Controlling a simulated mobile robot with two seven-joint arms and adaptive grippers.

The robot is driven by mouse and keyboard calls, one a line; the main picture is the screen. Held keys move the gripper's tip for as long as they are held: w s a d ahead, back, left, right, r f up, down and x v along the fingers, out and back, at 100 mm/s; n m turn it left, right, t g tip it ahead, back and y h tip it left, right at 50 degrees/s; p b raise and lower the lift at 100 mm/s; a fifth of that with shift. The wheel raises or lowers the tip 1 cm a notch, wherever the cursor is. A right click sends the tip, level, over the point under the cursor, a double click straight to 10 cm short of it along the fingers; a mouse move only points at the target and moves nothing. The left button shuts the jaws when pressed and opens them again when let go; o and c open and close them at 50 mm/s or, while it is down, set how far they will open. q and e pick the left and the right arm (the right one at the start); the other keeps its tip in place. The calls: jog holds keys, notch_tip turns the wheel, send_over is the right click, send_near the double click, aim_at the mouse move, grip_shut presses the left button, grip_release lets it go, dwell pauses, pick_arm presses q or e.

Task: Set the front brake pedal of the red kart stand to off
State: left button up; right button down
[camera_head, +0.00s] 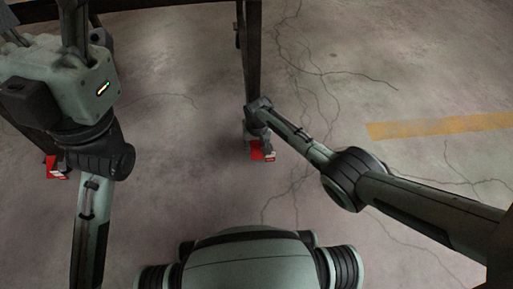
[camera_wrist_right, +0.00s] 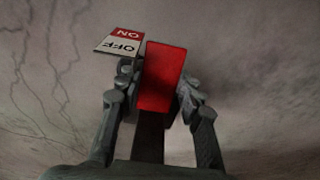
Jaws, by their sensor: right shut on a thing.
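A red brake pedal (camera_head: 257,150) sits low by the foot of a dark post in the head view. In the right wrist view the red pedal plate (camera_wrist_right: 165,77) stands between the fingers. My right gripper (camera_head: 263,136) reaches it from above. Its fingers (camera_wrist_right: 158,88) are shut on the pedal, one on each side. A label plate (camera_wrist_right: 118,41) beside the pedal reads ON on red and OFF on white, upside down here. The label also shows small in the head view (camera_head: 270,156).
A dark post (camera_head: 251,60) rises behind the right gripper, joined to a bar (camera_head: 160,4) along the top. Another red pedal or label (camera_head: 56,168) shows at the far left, partly hidden by my left arm. The cracked concrete floor is clear, with a yellow stripe (camera_head: 440,125) at right.

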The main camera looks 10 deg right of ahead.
aim_at(257, 154)
jog(key=c, duration=1)
grip_release()
jog(key=shift+o, duration=0.2)
notch_tip(257, 154, up, 12)
jog(key=s, duration=0.1)
jog(key=shift+s, duration=0.35)
